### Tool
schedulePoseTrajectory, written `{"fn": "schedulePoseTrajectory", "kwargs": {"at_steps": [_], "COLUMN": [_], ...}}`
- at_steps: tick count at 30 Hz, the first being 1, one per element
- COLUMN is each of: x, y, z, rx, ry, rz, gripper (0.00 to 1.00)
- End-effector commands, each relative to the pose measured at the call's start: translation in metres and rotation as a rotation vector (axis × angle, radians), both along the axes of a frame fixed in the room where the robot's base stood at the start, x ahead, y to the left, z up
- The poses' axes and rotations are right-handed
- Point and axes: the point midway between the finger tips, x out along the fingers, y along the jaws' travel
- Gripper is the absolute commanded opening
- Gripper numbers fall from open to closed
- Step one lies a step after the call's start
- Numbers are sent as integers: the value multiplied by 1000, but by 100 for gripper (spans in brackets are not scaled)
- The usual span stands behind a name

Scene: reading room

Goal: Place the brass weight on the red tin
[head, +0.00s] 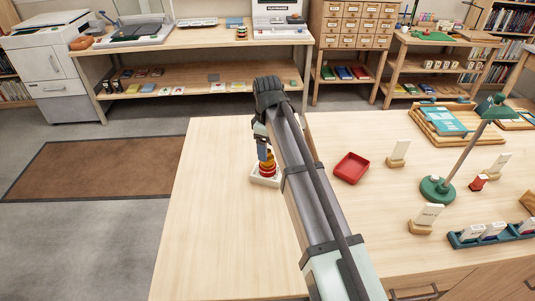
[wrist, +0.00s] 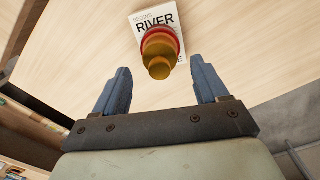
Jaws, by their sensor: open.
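The brass weight (wrist: 160,68), a stepped round piece with a knob, stands upright in the wrist view. A red rim (wrist: 160,33), seemingly the red tin, shows directly beneath it. They stand on a white book marked RIVER (wrist: 143,19). In the head view a stack of yellow-brass and red bands (head: 267,166) stands on the white book (head: 262,181), partly hidden by my arm. My gripper (wrist: 159,63) is open, its blue fingers on either side of the weight's knob in the picture, touching nothing visible. In the head view my gripper (head: 262,148) is just above the stack.
A red tray (head: 351,167) lies right of my arm. Card holders (head: 398,153), a green lamp (head: 437,189) and a blue rack (head: 490,234) stand further right. The table (head: 215,210) is clear to the left, ending at its left edge.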

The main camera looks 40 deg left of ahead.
Motion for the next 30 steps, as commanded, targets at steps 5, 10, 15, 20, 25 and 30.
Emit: {"fn": "schedulePoseTrajectory", "kwargs": {"at_steps": [5, 10, 15, 20, 25, 30], "x": [0, 0, -1, -1, -1, -1], "y": [1, 0, 0, 0, 0, 0], "z": [35, 60, 75, 79, 80, 79], "rx": [1, 0, 0, -1, -1, -1], "ry": [-1, 0, 0, 1, 1, 1], "rz": [0, 0, 0, 0, 0, 0], "gripper": [73, 73, 73, 73, 73, 73]}}
